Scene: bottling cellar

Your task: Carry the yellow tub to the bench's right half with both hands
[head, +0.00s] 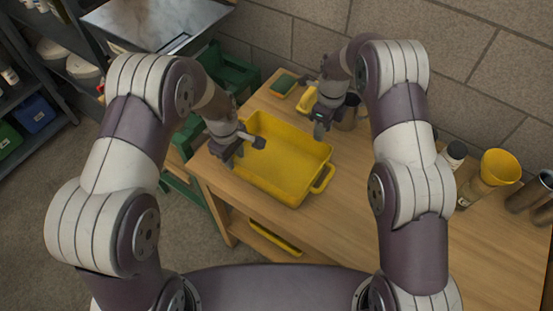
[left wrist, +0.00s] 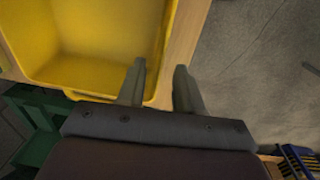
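The yellow tub (head: 290,170) sits on the left part of the wooden bench, looks empty, and shows a loop handle on its right side. Its left end is partly hidden by my left gripper (head: 243,146). In the left wrist view the left gripper (left wrist: 160,85) is open, with a gap between its fingers. The tub's side wall (left wrist: 160,50) runs up to that gap, one finger over the tub and the other outside; I cannot tell whether they touch it. My right gripper (head: 322,128) hangs by the tub's back right corner, apart from the handle; its opening is unclear.
The bench (head: 350,225) is bare to the right of the tub. A dark mug (head: 348,117), a yellow piece (head: 307,101) and a green-topped block (head: 284,84) stand behind. A yellow funnel (head: 500,166), a bottle (head: 453,154) and dark cylinders are at the right end. A wall runs behind.

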